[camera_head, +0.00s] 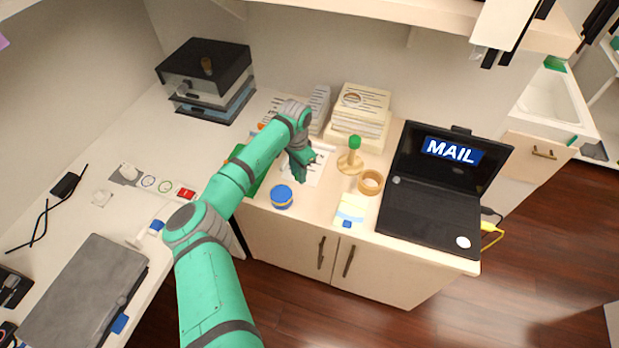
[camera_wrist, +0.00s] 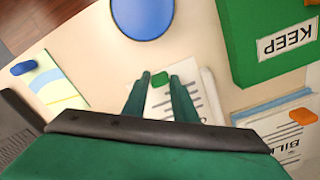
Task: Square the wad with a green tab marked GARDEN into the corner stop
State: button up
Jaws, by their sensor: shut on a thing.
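The wad is a white sheaf of printed paper (camera_head: 318,165) on the right-hand desk, under my gripper (camera_head: 303,176). My gripper (camera_wrist: 162,76) is shut on the wad, with one finger on each side of the tab. The word on the tab is not readable. A pale raised strip (camera_wrist: 211,95), apparently part of the corner stop, runs along the wad's right side in the wrist view. The rest of the stop is hidden.
A green KEEP box (camera_wrist: 268,45) and BILL papers with an orange tab (camera_wrist: 300,117) lie close by. A blue-lidded jar (camera_head: 281,196), stamp (camera_head: 350,162), tape ring (camera_head: 371,182), blue-tabbed papers (camera_head: 351,210) and laptop (camera_head: 430,215) stand around. Paper stacks (camera_head: 358,120) are behind.

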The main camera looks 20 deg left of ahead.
jog(key=shift+a, duration=0.2)
jog(key=o, duration=1)
jog(key=shift+o, duration=0.2)
jog(key=shift+d, duration=0.1)
jog(key=shift+r, duration=0.1)
jog(key=shift+r, duration=3.4)
